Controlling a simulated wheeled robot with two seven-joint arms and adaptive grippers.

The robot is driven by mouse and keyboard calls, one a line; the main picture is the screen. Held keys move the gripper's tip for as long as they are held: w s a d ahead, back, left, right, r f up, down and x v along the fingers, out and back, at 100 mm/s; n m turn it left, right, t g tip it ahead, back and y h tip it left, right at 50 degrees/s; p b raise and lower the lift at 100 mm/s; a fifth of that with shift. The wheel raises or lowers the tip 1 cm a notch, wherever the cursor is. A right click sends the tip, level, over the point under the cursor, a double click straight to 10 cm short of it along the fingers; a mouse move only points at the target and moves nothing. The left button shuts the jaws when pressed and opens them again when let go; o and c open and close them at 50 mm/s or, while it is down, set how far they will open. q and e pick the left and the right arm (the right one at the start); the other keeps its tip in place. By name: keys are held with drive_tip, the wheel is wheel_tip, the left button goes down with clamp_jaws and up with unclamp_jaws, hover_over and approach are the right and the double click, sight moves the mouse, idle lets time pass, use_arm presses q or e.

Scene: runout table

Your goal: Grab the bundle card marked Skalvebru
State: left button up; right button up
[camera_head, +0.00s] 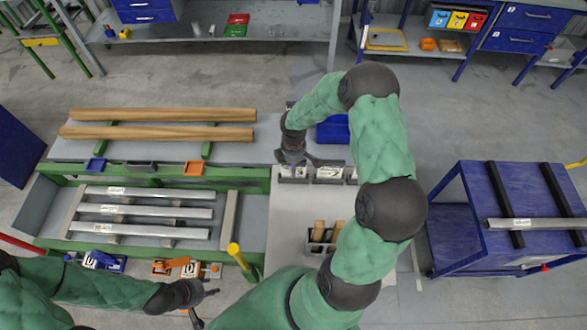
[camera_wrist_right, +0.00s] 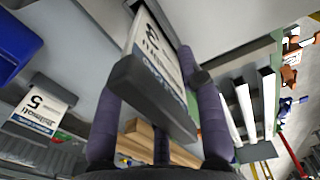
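A row of white bundle cards in dark holders stands at the back edge of the light table: a left one (camera_head: 293,173), a middle one (camera_head: 328,173) and a right one (camera_head: 352,176). In the right wrist view one card (camera_wrist_right: 155,48) with a large 3 is between my fingers, behind a dark holder bar. The names are too blurred to read surely. My right gripper (camera_head: 291,157) is at the left card; its fingers (camera_wrist_right: 150,85) are apart, one each side of the holder. My left gripper (camera_head: 205,304) is open and empty at lower left.
A box with wooden-handled tools (camera_head: 322,238) stands on the light table (camera_head: 285,225). The green rack (camera_head: 235,172) with metal bars lies left. A blue cart (camera_head: 455,190) with a bar stands right. A blue bin (camera_head: 332,130) is behind the cards.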

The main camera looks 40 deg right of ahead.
clamp_jaws()
drive_tip(key=shift+r, duration=0.2)
